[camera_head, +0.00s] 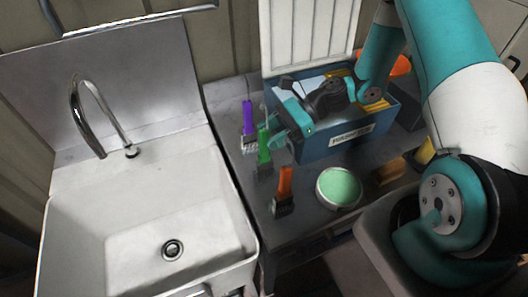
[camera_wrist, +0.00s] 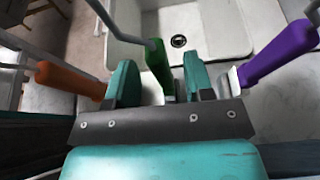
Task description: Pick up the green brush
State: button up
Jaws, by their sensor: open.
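The green brush (camera_head: 263,143) stands on the dark bench top near the sink, between a purple brush (camera_head: 248,118) and an orange brush (camera_head: 285,182). Its bristle end points down toward the bench. My gripper (camera_head: 279,127) is right beside it, coming from the blue box side. In the wrist view, the green handle (camera_wrist: 157,62) shows between the two teal fingers of my gripper (camera_wrist: 160,82). The fingers are apart, with space on both sides of the handle. The lower part of the brush is hidden by my gripper there.
In the wrist view, the orange handle (camera_wrist: 70,80) is left of my fingers and the purple handle (camera_wrist: 280,52) right. A blue box (camera_head: 345,146) stands behind my gripper. A round green-topped tin (camera_head: 339,187) sits on the bench. The sink (camera_head: 150,215) is left.

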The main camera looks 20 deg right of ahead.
jog(key=shift+a+f, duration=0.3)
jog(key=shift+a, duration=0.2)
grip_shut()
jog(key=shift+r, duration=0.1)
